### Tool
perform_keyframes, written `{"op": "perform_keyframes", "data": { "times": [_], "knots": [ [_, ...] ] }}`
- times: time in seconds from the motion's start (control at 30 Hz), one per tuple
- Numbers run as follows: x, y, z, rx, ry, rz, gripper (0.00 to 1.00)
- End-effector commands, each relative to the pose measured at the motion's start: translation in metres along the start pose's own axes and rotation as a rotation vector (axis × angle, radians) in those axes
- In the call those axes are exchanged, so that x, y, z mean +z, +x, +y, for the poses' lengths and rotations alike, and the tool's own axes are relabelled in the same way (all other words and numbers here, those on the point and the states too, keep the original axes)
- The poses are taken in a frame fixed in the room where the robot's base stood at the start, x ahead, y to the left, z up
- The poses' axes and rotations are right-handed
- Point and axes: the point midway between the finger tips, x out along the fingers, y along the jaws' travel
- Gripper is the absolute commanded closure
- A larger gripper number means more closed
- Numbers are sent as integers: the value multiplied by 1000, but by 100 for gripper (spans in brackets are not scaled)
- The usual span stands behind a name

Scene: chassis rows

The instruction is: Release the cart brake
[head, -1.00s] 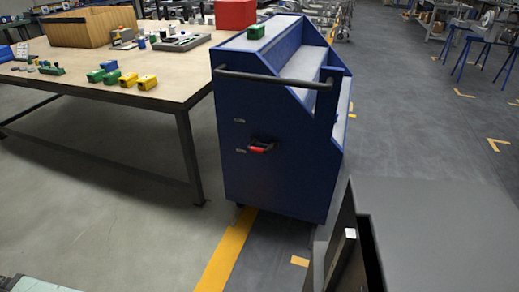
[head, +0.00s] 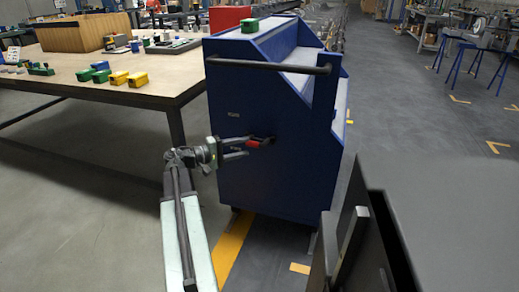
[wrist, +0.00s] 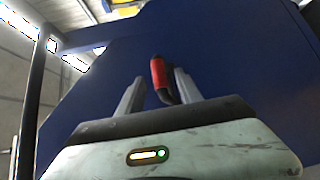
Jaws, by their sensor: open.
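The blue cart (head: 275,110) stands beside the workbench, with a black push bar (head: 268,66) across its upper end. The brake lever, with a red grip (head: 254,144), sits on the cart's end panel. My gripper (head: 243,148) is open at the lever in the head view.
A wooden workbench (head: 75,77) with green and yellow blocks and a wooden crate (head: 85,32) stands at the left. A dark grey box-like surface (head: 450,230) fills the lower right. Open floor lies right of the cart.

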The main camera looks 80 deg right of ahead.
Motion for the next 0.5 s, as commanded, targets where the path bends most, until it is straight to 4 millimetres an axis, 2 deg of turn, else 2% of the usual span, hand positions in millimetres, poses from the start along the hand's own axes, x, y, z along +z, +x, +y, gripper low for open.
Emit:
{"op": "perform_keyframes", "data": {
  "times": [0.2,0.5],
  "knots": [
    [1,10,2,7,-1,-4,58],
    [1,63,2,5,-1,-5,58]
  ]
}}
